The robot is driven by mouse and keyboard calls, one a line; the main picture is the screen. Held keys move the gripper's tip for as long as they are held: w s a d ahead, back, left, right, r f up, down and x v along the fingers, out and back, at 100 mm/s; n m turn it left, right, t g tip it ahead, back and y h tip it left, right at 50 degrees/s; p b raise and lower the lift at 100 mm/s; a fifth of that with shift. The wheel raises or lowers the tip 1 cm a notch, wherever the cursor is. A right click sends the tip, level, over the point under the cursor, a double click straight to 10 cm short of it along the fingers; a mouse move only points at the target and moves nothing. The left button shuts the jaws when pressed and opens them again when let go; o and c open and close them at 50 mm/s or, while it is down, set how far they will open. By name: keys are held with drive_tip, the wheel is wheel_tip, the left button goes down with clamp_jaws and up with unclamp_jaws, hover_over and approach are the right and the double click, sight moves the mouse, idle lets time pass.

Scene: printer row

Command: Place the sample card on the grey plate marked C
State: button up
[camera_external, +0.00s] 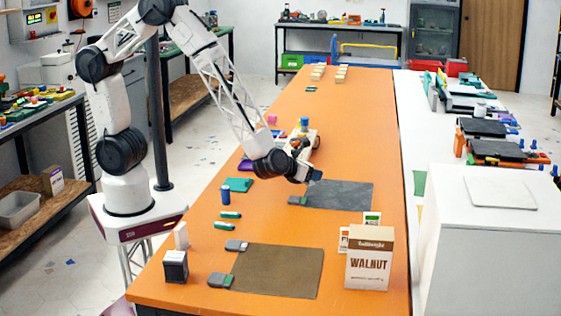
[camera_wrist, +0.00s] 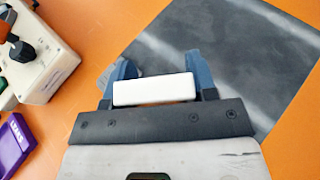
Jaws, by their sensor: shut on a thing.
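My gripper (camera_external: 311,176) is over the near-left part of the farther grey plate (camera_external: 345,196). In the wrist view my gripper (camera_wrist: 160,80) is shut on a white bar-shaped thing (camera_wrist: 154,89) between its two blue fingers. I cannot tell whether this is the sample card; it is not clear in the external view. The plate shows beyond the fingers in the wrist view (camera_wrist: 235,45), with a bare, streaked surface. A second, brownish-grey plate (camera_external: 277,270) lies nearer the camera. I cannot read a C on either plate.
A WALNUT box (camera_external: 369,262) stands at the near right, with small labelled cards (camera_external: 372,218) behind it. A white device (camera_external: 308,138) stands behind my gripper. A blue cylinder (camera_external: 225,195) and green rods (camera_external: 230,214) lie left. The nearer plate's middle is clear.

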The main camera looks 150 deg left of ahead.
sight(311, 190)
drive_tip(key=shift+f, duration=1.4)
drive_tip(key=shift+f, duration=0.2)
drive_tip(key=o, duration=0.9)
drive_tip(key=shift+r, duration=0.2)
drive_tip(key=shift+d+r, duration=0.2)
drive_tip(key=shift+d, duration=0.25)
drive_tip(key=shift+v, duration=5.5)
drive_tip(key=shift+d, duration=0.1)
